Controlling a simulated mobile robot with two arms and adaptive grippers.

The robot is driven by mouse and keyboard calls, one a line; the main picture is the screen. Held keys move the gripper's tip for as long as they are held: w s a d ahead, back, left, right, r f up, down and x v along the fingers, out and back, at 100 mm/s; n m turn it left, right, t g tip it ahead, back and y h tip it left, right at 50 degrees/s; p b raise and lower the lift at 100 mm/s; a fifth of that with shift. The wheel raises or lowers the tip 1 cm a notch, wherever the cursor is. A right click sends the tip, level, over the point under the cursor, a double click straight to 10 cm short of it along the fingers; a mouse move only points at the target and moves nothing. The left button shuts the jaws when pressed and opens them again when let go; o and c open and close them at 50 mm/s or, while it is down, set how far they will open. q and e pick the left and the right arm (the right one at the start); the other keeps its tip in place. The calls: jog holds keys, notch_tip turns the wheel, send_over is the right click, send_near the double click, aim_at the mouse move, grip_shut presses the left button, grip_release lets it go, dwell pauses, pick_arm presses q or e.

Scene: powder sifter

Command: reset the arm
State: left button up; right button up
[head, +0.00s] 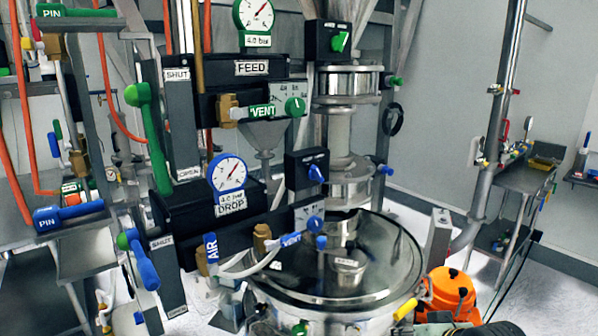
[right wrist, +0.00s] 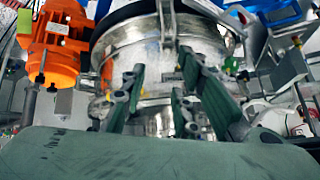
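My right gripper (right wrist: 160,72) shows in the right wrist view with its grey-green fingers spread apart and nothing between them. Behind the fingers is the round steel body of the sifter (right wrist: 134,50); I cannot tell how far off it is. In the head view the sifter's shiny round lid (head: 385,262) is at the bottom centre. A dark grey-green piece at the bottom right edge of the head view looks like part of my right arm. My left gripper does not show in either view.
An orange motor (head: 452,292) sits right of the sifter and also shows in the right wrist view (right wrist: 56,45). A black FEED box (head: 240,85) and DROP box (head: 205,205) with gauges and valves stand at centre left. A steel side table (head: 515,180) is at right.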

jog(key=s+a+f+g+h, duration=0.1)
jog(key=s+f, duration=0.4)
jog(key=s, duration=0.4)
jog(key=s+f+n+g, duration=0.1)
jog(key=s+f+g, duration=0.1)
jog(key=s+f, duration=0.5)
jog(key=s+a+f+g+h, duration=0.1)
jog(key=s+f, duration=0.1)
jog(key=s, duration=1)
notch_tip(320, 180, down, 31)
jog(key=s+g+b, duration=0.1)
jog(key=g+b, duration=0.1)
jog(key=b, duration=0.2)
jog(key=s+d+f+b, duration=0.3)
jog(key=s+f, duration=1.4)
jog(key=f, duration=0.2)
jog(key=shift+s+f+n+g+b, duration=0.2)
jog(key=shift+f+n+g+b, duration=0.1)
jog(key=shift+n+g+b, duration=0.1)
